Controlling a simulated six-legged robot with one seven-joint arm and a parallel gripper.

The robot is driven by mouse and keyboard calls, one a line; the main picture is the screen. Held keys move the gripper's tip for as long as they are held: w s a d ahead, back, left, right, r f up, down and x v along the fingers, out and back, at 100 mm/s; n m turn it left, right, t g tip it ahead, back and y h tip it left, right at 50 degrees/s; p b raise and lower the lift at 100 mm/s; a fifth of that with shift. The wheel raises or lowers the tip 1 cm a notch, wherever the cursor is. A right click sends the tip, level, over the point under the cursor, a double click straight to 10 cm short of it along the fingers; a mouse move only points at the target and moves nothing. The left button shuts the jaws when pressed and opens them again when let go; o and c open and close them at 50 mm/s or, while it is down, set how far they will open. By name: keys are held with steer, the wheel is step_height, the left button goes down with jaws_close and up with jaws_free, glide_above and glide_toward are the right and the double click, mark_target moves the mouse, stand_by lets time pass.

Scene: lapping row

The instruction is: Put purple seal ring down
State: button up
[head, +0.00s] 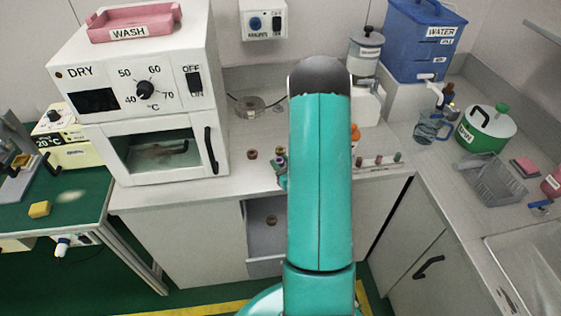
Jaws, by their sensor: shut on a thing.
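A small teal part of my arm sticks out at the left of the upper link. Just above it is a small purple and greenish thing (280,153); I cannot tell whether it is the purple seal ring. A brown ring (252,154) lies on the white counter (215,190) to the left. Another brownish ring (271,220) lies in the open drawer (262,240) below the counter.
The dry oven (148,85) with the pink wash tray (135,22) on top stands at left. Several small pegs (378,160) stand right of my arm. Counter front left is clear.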

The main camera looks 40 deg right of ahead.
steer(key=o, duration=0.8)
steer(key=shift+w+f, duration=0.15)
steer(key=shift+c, duration=0.2)
steer(key=shift+o, duration=1)
steer(key=shift+r, duration=0.25)
steer(key=v, duration=1.2)
